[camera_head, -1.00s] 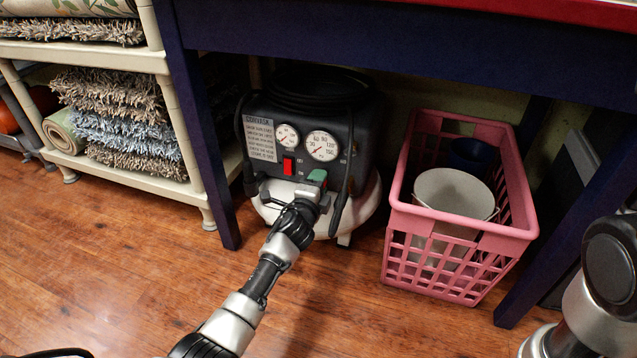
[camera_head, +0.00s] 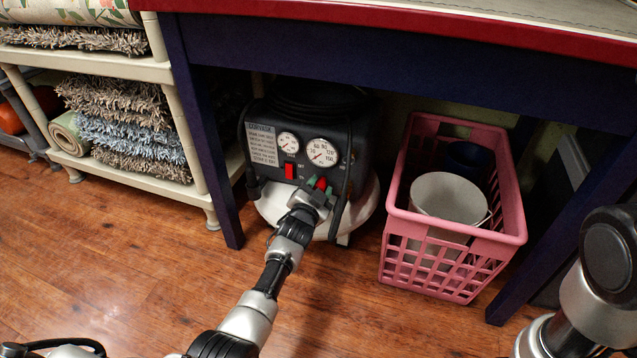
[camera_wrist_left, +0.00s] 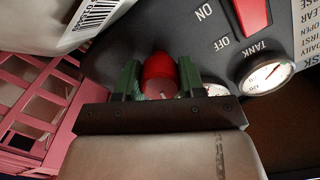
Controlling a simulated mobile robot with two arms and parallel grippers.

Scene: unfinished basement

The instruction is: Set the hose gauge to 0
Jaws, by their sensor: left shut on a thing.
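A dark air compressor (camera_head: 338,115) with a white lower tank stands on the floor under the table. Its panel carries a smaller gauge (camera_head: 288,143), labelled TANK in the left wrist view (camera_wrist_left: 267,75), and a larger gauge (camera_head: 322,152) to its right, the hose gauge. The hose gauge's small red needle seems to point to the lower left; I cannot read its exact value. My left gripper (camera_head: 312,188) is shut on a red knob (camera_wrist_left: 160,70) below the larger gauge, with green fingertips on either side. In the left wrist view the gripper mostly hides this gauge. My right gripper is out of view.
A red switch (camera_head: 291,171) sits left of the knob. A pink basket (camera_head: 450,272) with a white bucket (camera_head: 449,196) stands to the right. A blue table leg (camera_head: 205,150) and a shelf of rugs (camera_head: 130,128) stand left. The floor in front is clear.

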